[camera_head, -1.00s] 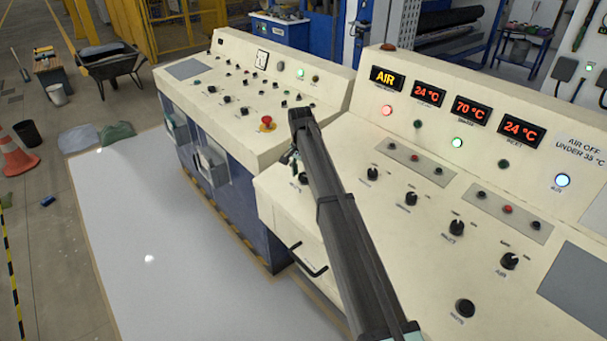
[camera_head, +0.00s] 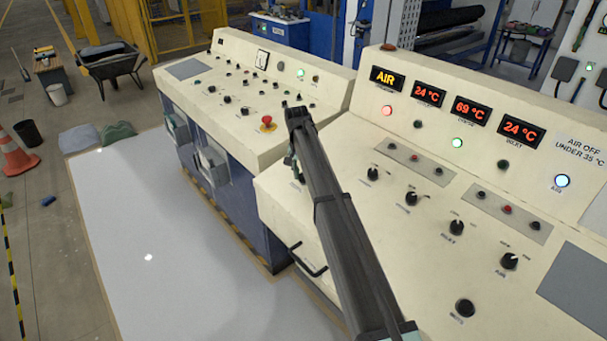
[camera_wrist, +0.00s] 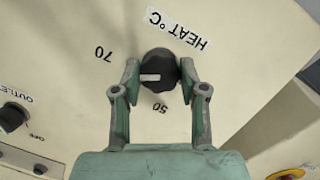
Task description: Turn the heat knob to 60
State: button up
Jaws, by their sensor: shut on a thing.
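The heat knob (camera_wrist: 162,62) is dark and round, with a white pointer mark. In the wrist view it sits between the fingertips of my gripper (camera_wrist: 159,70), which is shut on it. The pointer mark points to the left of the picture, between the printed 70 (camera_wrist: 103,53) at upper left and the printed 50 (camera_wrist: 160,107) below. The label HEAT °C (camera_wrist: 178,27) is above the knob. In the head view my arm covers most of the knob. The middle red display (camera_head: 469,110) reads 69 °C.
An outlet knob (camera_wrist: 12,117) is at the left in the wrist view. Several black knobs, including one (camera_head: 411,198), stand on the cream panel right of my arm. A red emergency button (camera_head: 267,122) is on the panel behind.

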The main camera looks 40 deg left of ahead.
jog(key=n+h, duration=0.1)
jog(key=n, duration=0.5)
jog(key=shift+s+f+n+t, duration=0.1)
jog(key=shift+n+t, duration=0.3)
dwell(0.3)
jog(key=o, duration=1.1)
jog(key=shift+o, duration=0.2)
jog(key=shift+a, duration=0.1)
jog(key=v, duration=1.2)
jog(key=shift+a, duration=0.15)
